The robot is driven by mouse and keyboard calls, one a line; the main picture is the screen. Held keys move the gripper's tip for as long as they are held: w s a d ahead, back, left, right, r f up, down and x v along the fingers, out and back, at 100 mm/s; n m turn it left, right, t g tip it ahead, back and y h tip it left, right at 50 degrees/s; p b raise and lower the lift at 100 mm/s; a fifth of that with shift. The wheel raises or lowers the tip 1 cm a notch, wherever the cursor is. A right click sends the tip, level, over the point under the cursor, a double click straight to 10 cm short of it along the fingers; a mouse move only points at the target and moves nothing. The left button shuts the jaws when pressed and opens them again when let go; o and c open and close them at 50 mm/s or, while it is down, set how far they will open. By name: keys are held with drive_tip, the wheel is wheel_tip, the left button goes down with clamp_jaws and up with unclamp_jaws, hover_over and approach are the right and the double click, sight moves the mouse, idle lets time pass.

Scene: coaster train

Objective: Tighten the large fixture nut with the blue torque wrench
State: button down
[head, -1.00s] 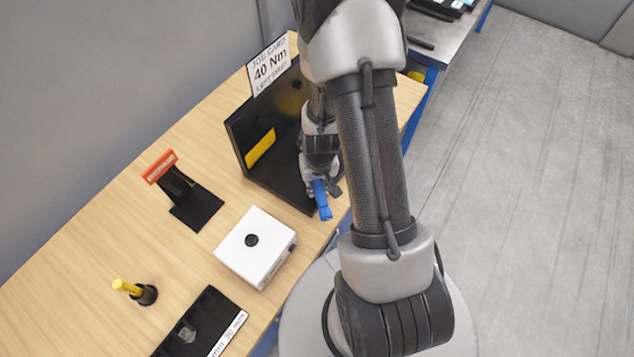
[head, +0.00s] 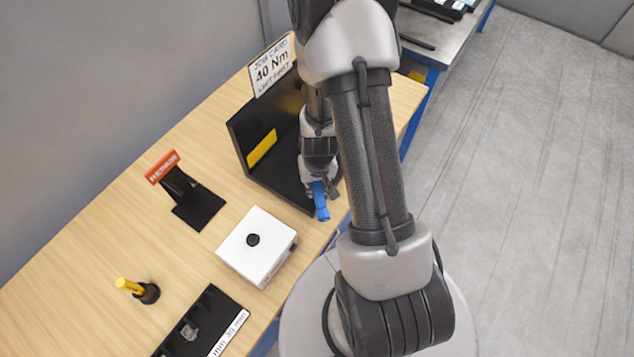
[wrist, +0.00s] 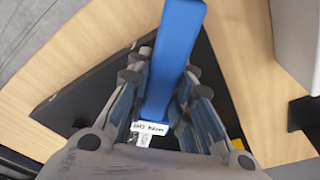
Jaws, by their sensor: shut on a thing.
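My gripper (head: 318,184) is shut on the blue torque wrench (head: 321,205), at the open right side of a black angled stand (head: 238,152) with a yellow strip. In the wrist view the blue wrench handle (wrist: 175,55) lies between my two fingers (wrist: 160,115) and runs up out of the picture. A small white label (wrist: 150,127) sits on it near the fingers; its print is too small to read surely. The wrench's far end is hidden. I cannot make out the large fixture nut in either view.
A white box (head: 238,262) with a black round top piece stands in front of the stand. A red-signed black holder (head: 198,210), a yellow-handled tool (head: 130,287) and a black socket tray (head: 210,310) are on the wooden table (head: 90,240). A job card (head: 272,72) reads 40 Nm.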

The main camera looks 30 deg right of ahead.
drive_tip(key=shift+w+a+p, duration=0.15)
drive_tip(key=shift+a+p, duration=0.2)
drive_tip(key=shift+p, duration=0.6)
idle(0.5)
drive_tip(key=shift+w+a+m+p, duration=0.25)
drive_tip(key=shift+a+m+p, duration=0.45)
drive_tip(key=shift+p, duration=0.3)
idle(0.4)
drive_tip(key=shift+w+a+m+p, duration=1.05)
drive_tip(key=shift+a+m+p, duration=0.25)
drive_tip(key=shift+p, duration=1)
idle(1.0)
drive_tip(key=shift+r+p, duration=2.25)
drive_tip(key=shift+r, duration=0.05)
